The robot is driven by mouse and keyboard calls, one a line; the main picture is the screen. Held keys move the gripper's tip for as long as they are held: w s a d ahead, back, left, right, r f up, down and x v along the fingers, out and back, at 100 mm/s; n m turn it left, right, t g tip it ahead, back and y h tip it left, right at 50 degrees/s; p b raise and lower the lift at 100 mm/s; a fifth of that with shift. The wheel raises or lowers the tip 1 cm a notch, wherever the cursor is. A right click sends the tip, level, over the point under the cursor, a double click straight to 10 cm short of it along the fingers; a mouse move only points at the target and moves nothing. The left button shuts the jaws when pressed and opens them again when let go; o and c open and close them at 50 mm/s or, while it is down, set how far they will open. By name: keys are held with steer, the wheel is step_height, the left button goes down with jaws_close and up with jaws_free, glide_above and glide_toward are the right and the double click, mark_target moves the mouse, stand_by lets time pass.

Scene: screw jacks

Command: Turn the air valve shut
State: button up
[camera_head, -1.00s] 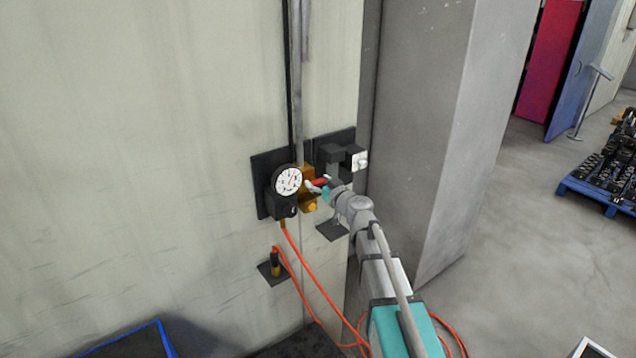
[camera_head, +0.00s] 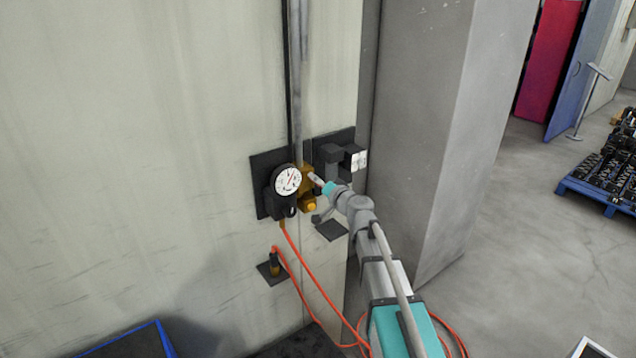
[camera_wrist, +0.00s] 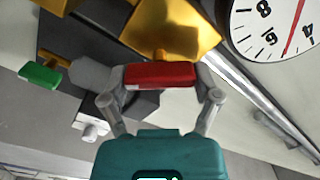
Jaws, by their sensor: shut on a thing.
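The air valve has a brass body (camera_head: 309,202) on the wall pipe, just right of the round gauge (camera_head: 288,180). In the wrist view the brass body (camera_wrist: 172,25) is at the top, with a red handle (camera_wrist: 160,75) in front of it. My gripper (camera_wrist: 163,79) has its two fingers on either side of the red handle and is shut on it. In the head view my gripper (camera_head: 316,180) is at the brass body, and the red handle cannot be made out there. The gauge (camera_wrist: 275,28) also shows at the upper right of the wrist view.
A green handle (camera_wrist: 40,74) is at the left of the wrist view. A dark bracket with a white-faced block (camera_head: 356,160) is close right of the valve. Orange hoses (camera_head: 312,265) hang below. A grey pillar (camera_head: 425,130) stands to the right.

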steer(key=m, duration=0.4)
steer(key=shift+f+m, duration=0.1)
steer(key=shift+m, duration=1.9)
steer(key=o, duration=1)
steer(key=shift+c, duration=0.2)
steer(key=shift+s+d, duration=0.1)
steer(key=v, duration=1.1)
steer(key=shift+s+d, duration=0.25)
